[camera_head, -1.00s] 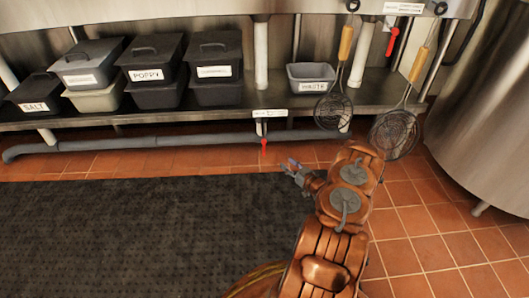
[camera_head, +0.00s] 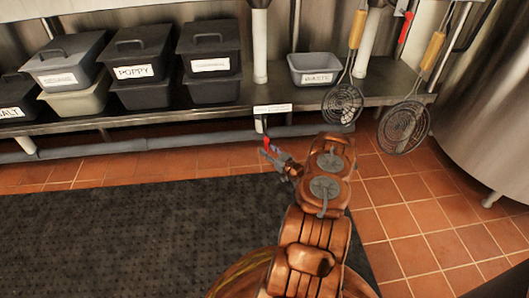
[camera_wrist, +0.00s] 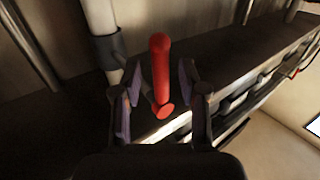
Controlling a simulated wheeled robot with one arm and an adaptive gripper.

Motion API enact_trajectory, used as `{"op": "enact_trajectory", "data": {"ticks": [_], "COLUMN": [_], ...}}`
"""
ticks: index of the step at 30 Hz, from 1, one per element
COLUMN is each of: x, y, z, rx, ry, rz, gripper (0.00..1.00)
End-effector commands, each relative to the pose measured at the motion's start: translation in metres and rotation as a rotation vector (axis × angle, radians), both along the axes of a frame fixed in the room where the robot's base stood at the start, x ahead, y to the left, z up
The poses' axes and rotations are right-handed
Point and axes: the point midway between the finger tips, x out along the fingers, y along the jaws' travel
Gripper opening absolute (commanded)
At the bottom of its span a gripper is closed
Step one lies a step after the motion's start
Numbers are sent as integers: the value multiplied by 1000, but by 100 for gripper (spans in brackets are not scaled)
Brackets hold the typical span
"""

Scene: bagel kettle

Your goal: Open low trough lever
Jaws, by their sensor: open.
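The low trough lever (camera_head: 267,143) is red and hangs under the shelf's front edge, just below a small white label (camera_head: 272,109). In the wrist view the red lever (camera_wrist: 160,72) stands between my two fingers, with a gap visible on each side. My gripper (camera_head: 272,154) is open at the lever in the head view; it also shows open in the wrist view (camera_wrist: 159,82). The gripper partly hides the lever's lower end in the head view. I see no clear contact between fingers and lever.
Lidded tubs, including one marked POPPY (camera_head: 140,62), and a grey WASTE bin (camera_head: 315,70) stand on the metal shelf (camera_head: 200,118). Two wire skimmers (camera_head: 343,104) hang to the right of the lever. A grey pipe (camera_head: 190,140) runs low behind. The dark mat (camera_head: 120,235) is clear.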

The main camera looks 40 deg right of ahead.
Motion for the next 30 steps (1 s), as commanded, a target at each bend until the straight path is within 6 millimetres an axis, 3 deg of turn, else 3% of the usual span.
{"op": "enact_trajectory", "data": {"ticks": [6, 14, 26, 30], "x": [14, 16, 16, 16], "y": [0, 1, 2, 2], "z": [-1, -1, -1, -1], "rx": [1, 2, 2, 2], "ry": [2, 2, 3, 3], "rz": [1, 3, 4, 4], "gripper": [42, 42, 2, 0]}}
